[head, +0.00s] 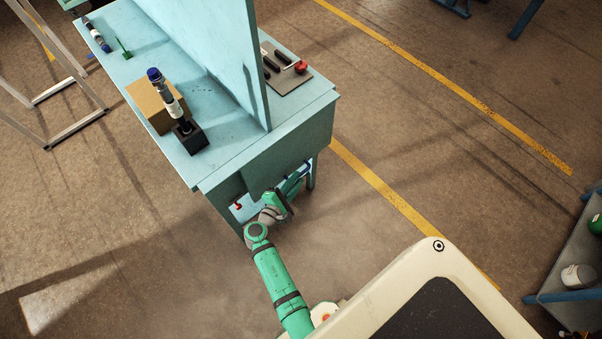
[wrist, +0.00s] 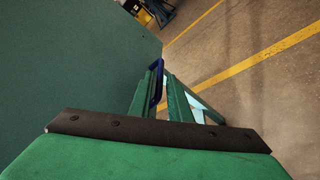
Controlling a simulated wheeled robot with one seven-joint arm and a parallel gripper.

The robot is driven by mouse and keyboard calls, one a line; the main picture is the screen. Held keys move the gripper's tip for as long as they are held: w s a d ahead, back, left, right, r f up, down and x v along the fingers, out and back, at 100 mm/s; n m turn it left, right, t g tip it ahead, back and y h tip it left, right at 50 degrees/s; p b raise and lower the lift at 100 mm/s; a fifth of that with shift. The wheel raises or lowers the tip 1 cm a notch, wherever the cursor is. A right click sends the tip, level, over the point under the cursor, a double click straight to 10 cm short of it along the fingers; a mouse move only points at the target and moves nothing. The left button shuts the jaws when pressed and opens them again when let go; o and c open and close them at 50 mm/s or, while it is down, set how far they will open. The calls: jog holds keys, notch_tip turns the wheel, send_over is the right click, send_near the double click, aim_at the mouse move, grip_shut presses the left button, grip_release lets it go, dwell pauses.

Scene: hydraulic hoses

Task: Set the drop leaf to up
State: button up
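The drop leaf seems to be the light-blue panel (head: 275,150) hanging down at the near end of the bench (head: 222,172). A broad teal surface (wrist: 75,65) fills the left of the wrist view; it may be the leaf's face. A dark blue bar (wrist: 156,82), perhaps a handle, shows by its right edge. My gripper (head: 282,200) is low at the near end of the bench, close below the panel.
On the bench stand a cardboard box (head: 152,104), a hose piece in a black block (head: 190,137), a tall divider (head: 215,45) and a grey board with tools (head: 287,76). A grey cart (head: 575,290) is at lower right. Floor right of the bench is open.

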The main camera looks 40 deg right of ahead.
jog(key=shift+x, duration=2.2)
grip_shut()
jog(key=shift+s+a, duration=0.1)
